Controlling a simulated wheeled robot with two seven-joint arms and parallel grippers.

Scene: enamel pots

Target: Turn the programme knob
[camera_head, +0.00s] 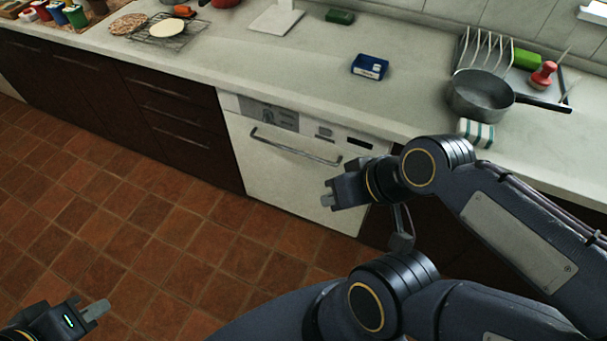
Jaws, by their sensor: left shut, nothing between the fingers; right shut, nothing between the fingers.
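A white dishwasher (280,172) is built in under the counter, with its door shut and a bar handle (295,150) across the front. Its control strip runs along the top edge, with a printed label (270,115) and a dark display (358,142). A small grey part (324,132) sits between them; I cannot tell whether it is the programme knob. My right gripper (328,194) is shut and empty in front of the dishwasher's right side, below the control strip. My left gripper (98,309) is shut and empty over the floor at lower left, far from the dishwasher.
The counter (235,60) carries a blue box (370,67), a grey saucepan (482,95), a striped cloth (477,133) near the front edge, a dish rack (484,50) and a cooling rack (165,36). Dark drawers (180,110) stand left of the dishwasher. The tiled floor (150,230) is clear.

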